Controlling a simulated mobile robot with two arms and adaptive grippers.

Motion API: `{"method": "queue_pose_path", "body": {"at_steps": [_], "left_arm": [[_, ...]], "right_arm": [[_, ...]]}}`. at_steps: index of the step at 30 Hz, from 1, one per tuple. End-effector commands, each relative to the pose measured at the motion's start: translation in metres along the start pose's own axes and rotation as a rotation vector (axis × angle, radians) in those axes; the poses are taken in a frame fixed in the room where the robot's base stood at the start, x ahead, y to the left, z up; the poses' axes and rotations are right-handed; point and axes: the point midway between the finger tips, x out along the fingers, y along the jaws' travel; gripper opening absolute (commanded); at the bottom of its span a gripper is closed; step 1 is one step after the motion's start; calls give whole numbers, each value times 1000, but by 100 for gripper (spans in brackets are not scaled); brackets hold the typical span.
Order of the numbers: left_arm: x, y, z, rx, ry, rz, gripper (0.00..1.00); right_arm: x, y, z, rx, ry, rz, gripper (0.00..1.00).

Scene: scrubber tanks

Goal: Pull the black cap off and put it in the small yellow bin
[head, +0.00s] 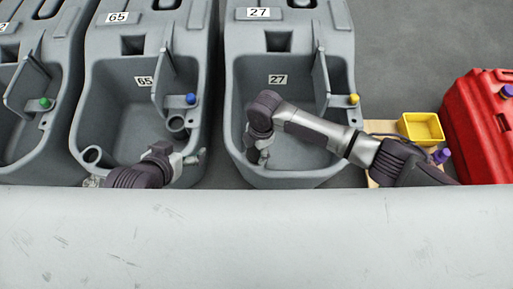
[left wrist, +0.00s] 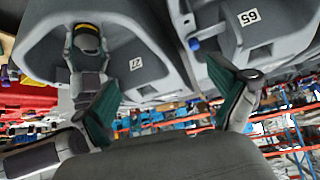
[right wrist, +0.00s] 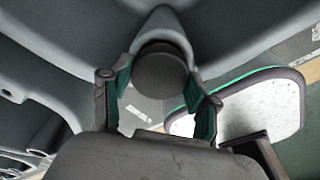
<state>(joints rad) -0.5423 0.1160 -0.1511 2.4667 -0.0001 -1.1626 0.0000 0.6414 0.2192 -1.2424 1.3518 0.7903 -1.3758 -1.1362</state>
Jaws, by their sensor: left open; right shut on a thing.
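The black cap (right wrist: 160,72) is a dark round disc in the right wrist view, at a rounded grey tank neck (right wrist: 163,28). My right gripper (right wrist: 157,92) is shut on it, with a green-padded finger on each side. Whether the cap is still seated is hard to tell. In the head view my right gripper (head: 262,156) is at the near-left part of tank 27 (head: 292,180), and the cap is hidden. The small yellow bin (head: 421,128) stands right of that tank and looks empty. My left gripper (left wrist: 163,82) is open and empty; in the head view it (head: 190,160) is at tank 65.
Tank 65 (head: 112,75) stands left of tank 27, with another tank beyond. A red container (head: 482,130) stands right of the bin. A purple-capped item (head: 441,155) is near the bin. My right arm crosses tank 27. A white green-edged panel (right wrist: 265,100) shows near my right gripper.

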Motion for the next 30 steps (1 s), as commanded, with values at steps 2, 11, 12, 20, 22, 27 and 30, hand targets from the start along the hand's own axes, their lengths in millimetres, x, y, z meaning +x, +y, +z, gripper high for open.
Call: {"method": "queue_pose_path", "body": {"at_steps": [2,11,12,20,22,27,30], "left_arm": [[0,0,1,0,-8,-1,97],[-1,-1,4,0,-25,-2,97],[-2,-1,5,0,-30,-2,97],[-3,-2,9,-1,-49,-3,97],[-3,-2,10,-1,-53,-4,97],[-4,-2,13,-1,-71,-5,97],[-4,-2,14,-1,-77,-5,97]], "right_arm": [[0,0,0,0,0,0,18],[-1,0,0,0,0,0,18],[-1,0,0,0,0,0,18],[-2,0,0,0,0,0,18],[-2,0,0,0,0,0,18],[-3,0,0,0,0,0,18],[-3,0,0,0,0,0,18]]}}
